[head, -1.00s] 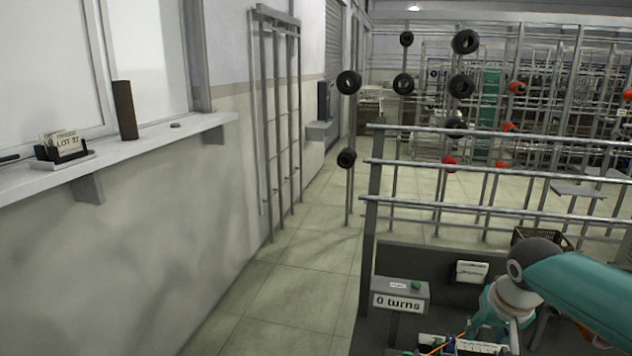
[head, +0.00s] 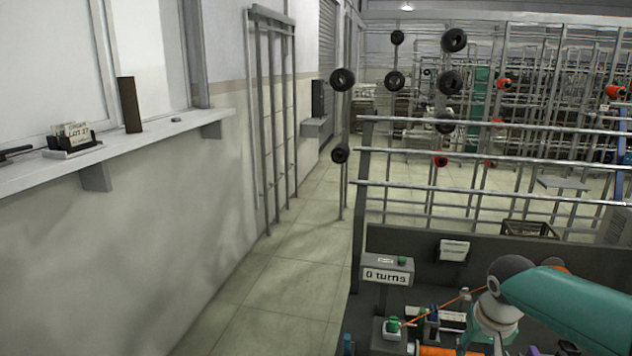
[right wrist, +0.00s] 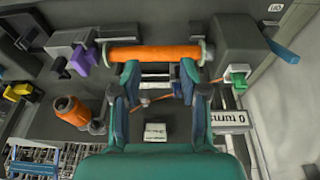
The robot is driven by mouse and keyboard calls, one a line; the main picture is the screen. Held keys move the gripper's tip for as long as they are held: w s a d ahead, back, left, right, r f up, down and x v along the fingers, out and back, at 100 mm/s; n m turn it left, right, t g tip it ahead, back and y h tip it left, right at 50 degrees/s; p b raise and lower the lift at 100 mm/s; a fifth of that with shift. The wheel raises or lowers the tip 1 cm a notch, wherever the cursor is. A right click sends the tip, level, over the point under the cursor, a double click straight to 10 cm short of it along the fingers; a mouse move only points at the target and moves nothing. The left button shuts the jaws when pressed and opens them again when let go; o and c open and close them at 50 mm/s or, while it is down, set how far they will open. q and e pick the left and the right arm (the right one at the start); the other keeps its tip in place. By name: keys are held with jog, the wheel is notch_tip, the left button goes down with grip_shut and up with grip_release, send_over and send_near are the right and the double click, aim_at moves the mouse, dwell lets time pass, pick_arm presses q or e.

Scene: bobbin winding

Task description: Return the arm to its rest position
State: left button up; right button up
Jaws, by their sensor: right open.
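My right arm (head: 560,300) comes in from the right in the head view, bent over the winding bench. In the right wrist view my right gripper (right wrist: 159,74) is open, its two fingers apart with nothing seen held between them. An orange-wound bobbin (right wrist: 153,54) lies across just beyond the fingertips, between a holder at its left and a grey block at its right. An orange thread (head: 437,310) runs from a green-topped post (head: 393,325) up toward the gripper. The counter (head: 388,276) reads "0 turns". My left gripper is not in view.
In the wrist view an orange spool (right wrist: 70,111) stands left of the gripper, near purple (right wrist: 84,60) and yellow (right wrist: 20,90) clips. Metal rails (head: 490,155) stand behind the bench. A shelf (head: 170,128) runs along the left wall, with open floor (head: 290,280) beside it.

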jog(key=s+a+f+g+y+b, duration=0.1)
jog(key=s+a+f+g, duration=0.2)
jog(key=f, duration=0.6)
jog(key=s+a+f+n+y+b, duration=0.1)
jog(key=s+a+f, duration=0.2)
jog(key=s+f, duration=0.35)
jog(key=s+a+f+g+y+b, duration=0.1)
jog(key=s+a+f+g, duration=0.15)
jog(key=f, duration=0.85)
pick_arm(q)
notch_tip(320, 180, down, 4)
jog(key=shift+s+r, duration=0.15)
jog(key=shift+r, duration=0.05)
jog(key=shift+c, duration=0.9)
pick_arm(e)
jog(key=s+a+f+t+y, duration=0.2)
jog(key=s+a+f+t, duration=0.1)
jog(key=s+a+f, duration=0.6)
jog(key=s+f, duration=0.1)
jog(key=s, duration=0.3)
jog(key=shift+s+a+f, duration=0.15)
jog(key=shift+a+f, duration=0.15)
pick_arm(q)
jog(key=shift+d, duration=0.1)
pick_arm(e)
jog(key=shift+d+m, duration=0.1)
jog(key=shift+m, duration=0.2)
